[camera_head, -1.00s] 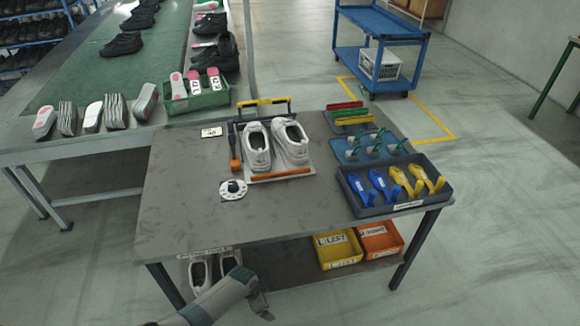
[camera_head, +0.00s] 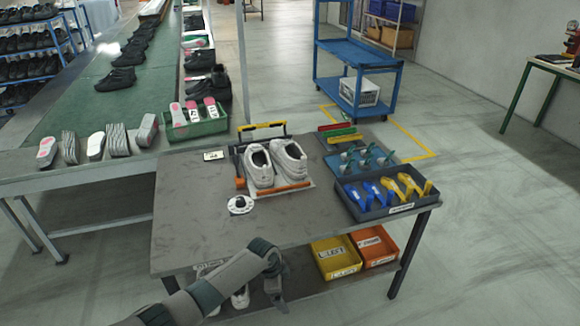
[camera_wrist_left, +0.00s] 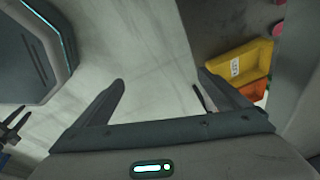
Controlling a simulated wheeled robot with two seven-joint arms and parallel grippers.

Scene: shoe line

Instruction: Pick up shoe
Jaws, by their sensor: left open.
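A pair of white-grey shoes (camera_head: 274,165) stands side by side on a small board with an orange front bar, on the grey table (camera_head: 200,215). Another pair of light shoes (camera_head: 240,297) is on the lower shelf, partly hidden by my left arm. My left gripper (camera_head: 278,296) is at the table's front edge, pointing down, below and in front of the shoes on top. In the left wrist view its two fingers (camera_wrist_left: 160,85) are spread with nothing between them. My right gripper does not show.
A dark tray (camera_head: 385,213) with blue and yellow tools stands at the table's right. Yellow (camera_head: 335,262) and orange (camera_head: 376,249) bins sit on the lower shelf. A green conveyor (camera_head: 90,100) is at the left. The table's front left is clear.

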